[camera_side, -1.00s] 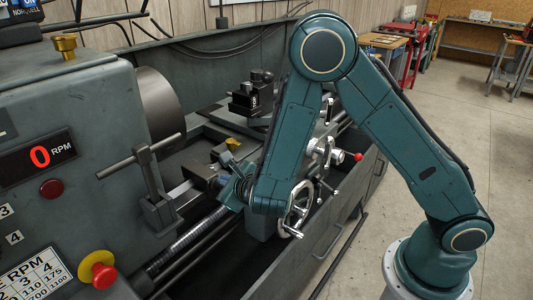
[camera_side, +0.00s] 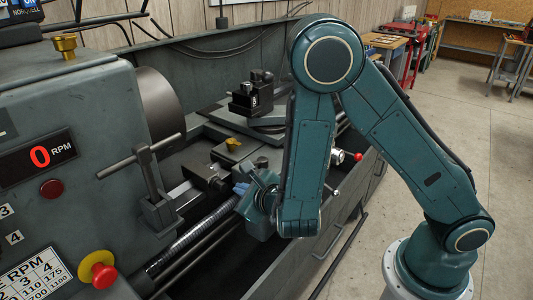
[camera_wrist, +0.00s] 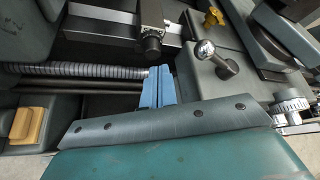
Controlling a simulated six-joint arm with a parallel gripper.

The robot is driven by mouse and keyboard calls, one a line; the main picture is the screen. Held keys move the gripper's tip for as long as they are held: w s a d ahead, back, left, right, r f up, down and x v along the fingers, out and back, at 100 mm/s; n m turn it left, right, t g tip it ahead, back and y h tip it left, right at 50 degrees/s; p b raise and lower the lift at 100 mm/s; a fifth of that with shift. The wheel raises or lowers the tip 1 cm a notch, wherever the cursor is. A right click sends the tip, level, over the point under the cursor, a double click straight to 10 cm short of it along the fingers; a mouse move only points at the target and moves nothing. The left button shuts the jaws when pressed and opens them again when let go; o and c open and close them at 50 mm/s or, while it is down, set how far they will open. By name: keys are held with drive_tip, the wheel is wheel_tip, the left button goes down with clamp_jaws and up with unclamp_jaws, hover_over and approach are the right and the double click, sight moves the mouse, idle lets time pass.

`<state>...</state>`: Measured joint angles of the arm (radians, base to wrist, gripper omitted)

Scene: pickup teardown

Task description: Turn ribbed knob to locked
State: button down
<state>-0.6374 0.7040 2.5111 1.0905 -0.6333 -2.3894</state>
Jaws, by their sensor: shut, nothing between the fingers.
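A small yellow knob (camera_side: 233,144) stands on the lathe carriage in the side view. It also shows at the top of the wrist view (camera_wrist: 213,17), with a lobed edge. A silver dial with a ribbed rim (camera_wrist: 290,101) is at the right of the wrist view. I cannot tell for sure which is the task's ribbed knob, and no locked mark is readable. My gripper (camera_side: 241,187) is below and in front of the yellow knob, apart from it. Its blue fingers (camera_wrist: 158,72) are together and empty in the wrist view.
A ball-ended silver lever (camera_wrist: 215,58) rises between my fingers and the dial. The threaded lead screw (camera_wrist: 85,70) runs left of my fingers. The tool post (camera_side: 251,99) stands behind the yellow knob. A T-handled chuck key (camera_side: 145,165) is at left.

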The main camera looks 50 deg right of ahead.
sight(218, 182)
drive_tip(key=shift+a, duration=0.1)
drive_tip(key=shift+s+a+f, duration=0.5)
drive_tip(key=shift+a+f, duration=0.15)
drive_tip(key=shift+a, duration=0.2)
drive_tip(key=shift+w, duration=0.15)
drive_tip(key=shift+w, duration=3.35)
drive_tip(key=shift+d+f, duration=0.25)
drive_tip(key=shift+d, duration=0.05)
drive_tip(key=shift+d+r, duration=0.3)
drive_tip(key=shift+d, duration=0.15)
drive_tip(key=shift+a+r, duration=0.25)
drive_tip(key=shift+r, duration=0.15)
